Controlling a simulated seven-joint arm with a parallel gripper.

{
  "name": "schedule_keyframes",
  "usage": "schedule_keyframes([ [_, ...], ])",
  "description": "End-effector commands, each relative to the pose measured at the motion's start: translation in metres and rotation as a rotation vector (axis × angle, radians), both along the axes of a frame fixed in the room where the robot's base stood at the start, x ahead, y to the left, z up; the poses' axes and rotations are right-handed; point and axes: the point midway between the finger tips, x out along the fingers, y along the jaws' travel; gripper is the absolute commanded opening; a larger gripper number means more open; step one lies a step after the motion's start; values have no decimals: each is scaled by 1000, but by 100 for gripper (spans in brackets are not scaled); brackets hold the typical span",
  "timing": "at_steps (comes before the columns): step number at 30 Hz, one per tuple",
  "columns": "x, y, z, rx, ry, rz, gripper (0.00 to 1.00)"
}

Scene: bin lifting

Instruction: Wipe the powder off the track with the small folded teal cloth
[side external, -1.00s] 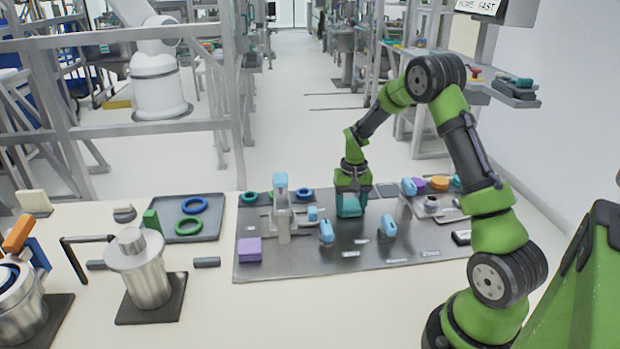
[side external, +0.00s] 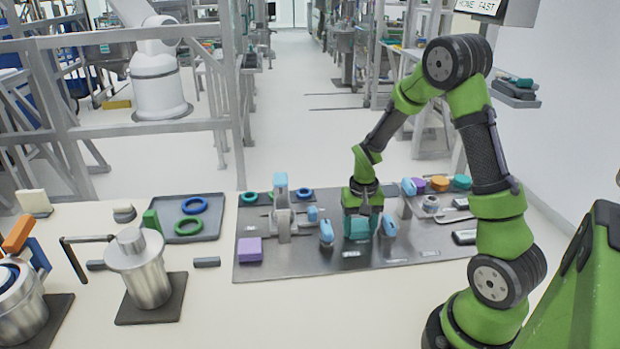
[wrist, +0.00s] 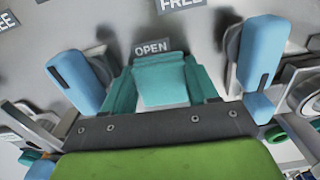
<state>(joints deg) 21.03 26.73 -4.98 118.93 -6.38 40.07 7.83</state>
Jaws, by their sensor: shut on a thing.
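My gripper (side external: 360,230) is shut on the small folded teal cloth (side external: 356,229), low over the dark metal plate (side external: 290,262). In the wrist view the cloth (wrist: 160,80) sits between the two teal fingers of my gripper (wrist: 162,76). A blue-handled piece stands on each side: the left one (side external: 326,232) and the right one (side external: 390,225), both close to the fingers. I cannot pick out the powder or the track; the gripper and cloth cover part of the plate. I cannot tell if the cloth touches the surface.
A taller grey fixture with a light blue top (side external: 281,182) stands to the left. A purple block (side external: 250,249) lies at the plate's left front. A tray (side external: 215,212) with blue and green rings is farther left, near a metal canister (side external: 139,270). The plate's front strip is clear.

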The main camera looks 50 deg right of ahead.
Motion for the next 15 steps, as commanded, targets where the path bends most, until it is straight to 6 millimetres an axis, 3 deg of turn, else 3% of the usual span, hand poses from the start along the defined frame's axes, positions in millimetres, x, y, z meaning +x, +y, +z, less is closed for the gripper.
schedule_keyframes([
  [15, 31, -32, -1, -1, 0, 0, 34],
])
